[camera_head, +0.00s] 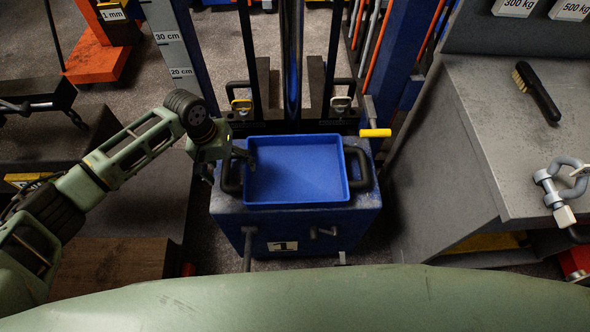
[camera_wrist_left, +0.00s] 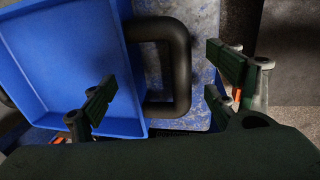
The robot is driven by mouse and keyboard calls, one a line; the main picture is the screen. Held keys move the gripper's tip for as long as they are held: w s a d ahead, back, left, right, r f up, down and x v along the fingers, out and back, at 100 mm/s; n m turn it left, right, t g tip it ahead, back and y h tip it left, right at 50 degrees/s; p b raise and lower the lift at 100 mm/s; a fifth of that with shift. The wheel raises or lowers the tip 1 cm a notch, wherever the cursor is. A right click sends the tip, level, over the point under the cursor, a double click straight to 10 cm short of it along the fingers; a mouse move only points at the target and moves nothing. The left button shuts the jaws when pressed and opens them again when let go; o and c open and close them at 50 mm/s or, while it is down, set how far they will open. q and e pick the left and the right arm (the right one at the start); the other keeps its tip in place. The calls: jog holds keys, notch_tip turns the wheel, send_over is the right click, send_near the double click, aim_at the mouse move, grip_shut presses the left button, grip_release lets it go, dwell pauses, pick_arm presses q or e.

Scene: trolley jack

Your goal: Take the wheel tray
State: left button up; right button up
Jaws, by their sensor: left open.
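The wheel tray (camera_head: 296,178) is a shallow blue tray, empty, lying flat on the blue block marked 1 (camera_head: 226,213). It has a black loop handle at each side, the left handle (camera_head: 232,175) and the right handle (camera_head: 362,170). My left gripper (camera_head: 228,162) is open at the left handle. In the left wrist view the tray (camera_wrist_left: 65,60) fills the left side, and the handle (camera_wrist_left: 180,65) lies between the open fingers (camera_wrist_left: 163,84). One finger is over the tray side, the other beyond the handle. I cannot tell whether either touches. My right gripper is not in view.
A grey bench (camera_head: 480,150) on the right holds a brush (camera_head: 538,92) and a metal shackle (camera_head: 556,185). Lift uprights and a yellow-ended lever (camera_head: 375,133) stand behind the tray. Dark beams and a wooden block (camera_head: 110,265) lie at the left.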

pick_arm(q)
jog(key=shift+d+f, duration=0.2)
jog(key=shift+f, duration=0.9)
jog(key=c, duration=1.9)
jog(key=shift+w+d, duration=0.1)
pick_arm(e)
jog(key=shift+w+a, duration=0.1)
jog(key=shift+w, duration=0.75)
pick_arm(q)
jog(key=shift+r, duration=0.1)
